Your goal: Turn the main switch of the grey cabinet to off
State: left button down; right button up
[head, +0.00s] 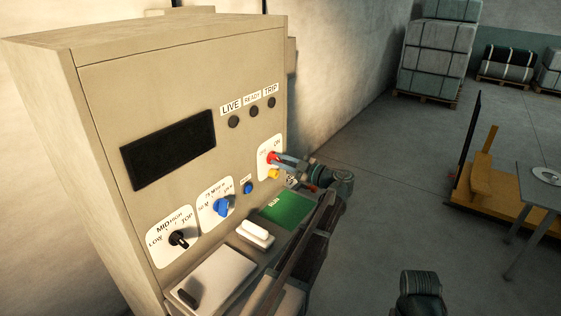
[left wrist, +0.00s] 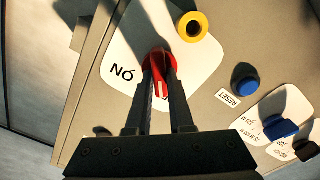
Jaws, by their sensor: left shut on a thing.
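The grey cabinet (head: 120,95) fills the left of the head view, its panel facing right. Its main switch has a red handle (head: 272,158) on a white plate; the handle also shows in the left wrist view (left wrist: 160,68). ON is printed on the plate (left wrist: 122,92), upside down in the wrist view; no OFF label is readable. My left gripper (head: 285,161) is shut on the red handle, one finger on each side. A white line shows on the handle between the fingers, not pointing at ON. My right gripper is not in view.
Close to the handle are a yellow ring (left wrist: 193,27) and a blue RESET button (left wrist: 245,82). Blue (head: 221,206) and black (head: 179,239) selector knobs sit lower left. The lamps (head: 253,111) and display (head: 168,150) are dark. A ledge with a green card (head: 287,209) juts out below.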

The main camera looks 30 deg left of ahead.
pick_arm(q)
jog(key=shift+n, duration=0.7)
jog(key=c, duration=0.8)
grip_release()
jog(key=shift+d, duration=0.15)
jog(key=s+d, duration=0.1)
jog(key=d, duration=1.2)
jog(key=shift+d, duration=0.3)
jog(key=shift+s, duration=0.1)
